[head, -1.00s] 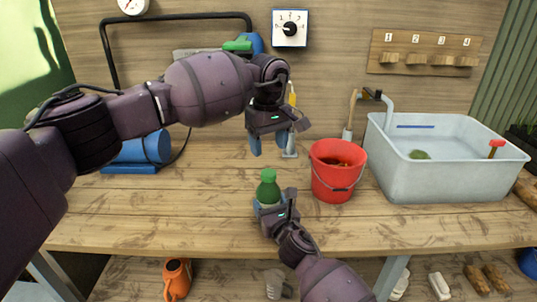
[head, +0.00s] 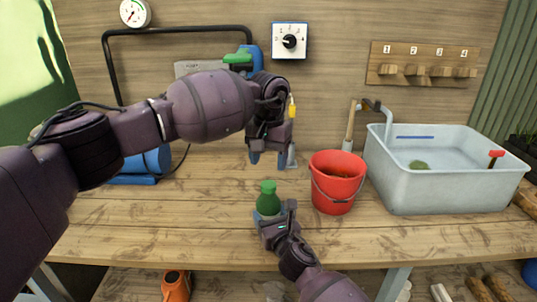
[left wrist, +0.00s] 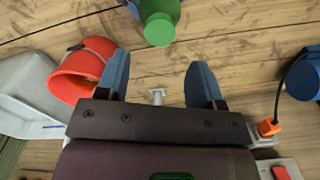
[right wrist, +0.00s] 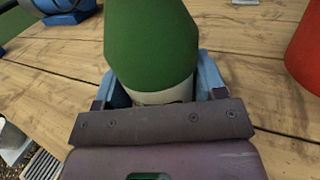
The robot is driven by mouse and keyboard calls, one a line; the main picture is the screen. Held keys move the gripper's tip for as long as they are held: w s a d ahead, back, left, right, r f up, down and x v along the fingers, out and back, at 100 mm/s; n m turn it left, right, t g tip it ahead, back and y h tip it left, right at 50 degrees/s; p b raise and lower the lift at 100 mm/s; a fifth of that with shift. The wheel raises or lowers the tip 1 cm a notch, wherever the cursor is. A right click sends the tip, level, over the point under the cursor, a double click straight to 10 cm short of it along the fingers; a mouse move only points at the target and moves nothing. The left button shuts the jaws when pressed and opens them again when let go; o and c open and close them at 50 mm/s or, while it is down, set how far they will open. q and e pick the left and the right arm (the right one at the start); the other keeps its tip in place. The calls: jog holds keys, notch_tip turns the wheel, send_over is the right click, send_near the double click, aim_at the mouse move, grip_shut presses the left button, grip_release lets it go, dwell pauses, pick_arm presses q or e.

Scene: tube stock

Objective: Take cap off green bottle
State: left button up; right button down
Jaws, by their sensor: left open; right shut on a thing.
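The green bottle (head: 268,204) stands on the wooden workbench with its green cap (head: 267,186) on top. My right gripper (head: 272,219) is shut around the bottle's lower body. In the right wrist view the bottle (right wrist: 150,45) fills the space between the blue fingers, with a pale band near them. My left gripper (head: 268,158) is open and empty, above and behind the cap. In the left wrist view the cap (left wrist: 159,29) lies beyond the open fingers (left wrist: 160,78), apart from them.
A red bucket (head: 337,191) stands right of the bottle. A grey sink basin (head: 450,190) with a tap is farther right. A blue machine (head: 145,164) sits at the back left. A dial panel (head: 289,41) and numbered pegs (head: 427,64) are on the wall. The bench left of the bottle is clear.

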aim_at(268, 184)
pick_arm(q)
jog(key=shift+f, duration=3.5)
